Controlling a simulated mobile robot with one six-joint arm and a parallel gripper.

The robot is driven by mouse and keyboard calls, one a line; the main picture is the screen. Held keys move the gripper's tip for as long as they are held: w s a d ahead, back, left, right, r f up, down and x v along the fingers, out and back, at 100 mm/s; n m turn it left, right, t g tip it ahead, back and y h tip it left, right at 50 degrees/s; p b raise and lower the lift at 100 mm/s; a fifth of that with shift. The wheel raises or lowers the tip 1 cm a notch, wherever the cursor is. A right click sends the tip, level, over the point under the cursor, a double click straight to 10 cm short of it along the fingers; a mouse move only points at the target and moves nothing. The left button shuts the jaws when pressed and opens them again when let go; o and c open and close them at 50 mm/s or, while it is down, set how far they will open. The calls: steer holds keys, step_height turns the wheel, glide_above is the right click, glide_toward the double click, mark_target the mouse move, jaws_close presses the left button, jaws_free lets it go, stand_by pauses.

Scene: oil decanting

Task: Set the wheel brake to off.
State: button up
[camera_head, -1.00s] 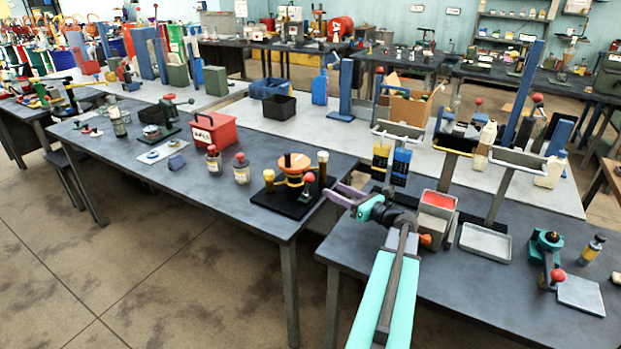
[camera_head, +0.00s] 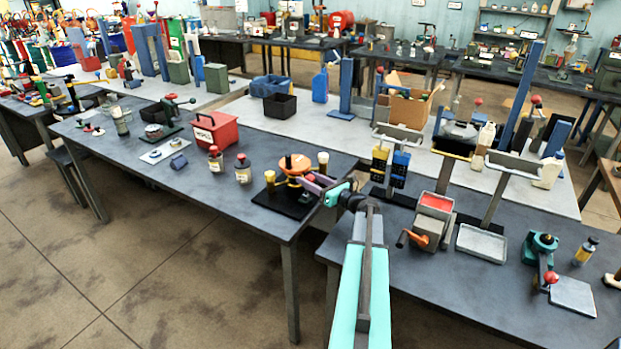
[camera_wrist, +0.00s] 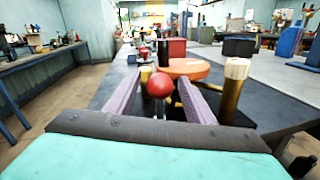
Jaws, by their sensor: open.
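The wheel brake stands on a black base near the front right corner of the left table. It has an orange disc wheel (camera_head: 294,164), a tan-topped post (camera_head: 323,161) and a lever with a red ball knob. In the wrist view the red knob (camera_wrist: 159,84) lies between the two purple fingers, in front of the orange wheel (camera_wrist: 188,68). The tan-topped post (camera_wrist: 235,80) stands right of the fingers. My gripper (camera_head: 312,184) is open at the brake's right side. I cannot tell whether the fingers touch the knob. The fingers partly hide the lever in the head view.
Two jars (camera_head: 242,169) and a red box (camera_head: 214,131) stand left of the brake on the same table. The right table holds a grey box with an orange handle (camera_head: 433,222), a grey tray (camera_head: 482,243) and a green device (camera_head: 540,248).

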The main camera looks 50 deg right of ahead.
steer(key=shift+w, duration=0.2)
jaws_close()
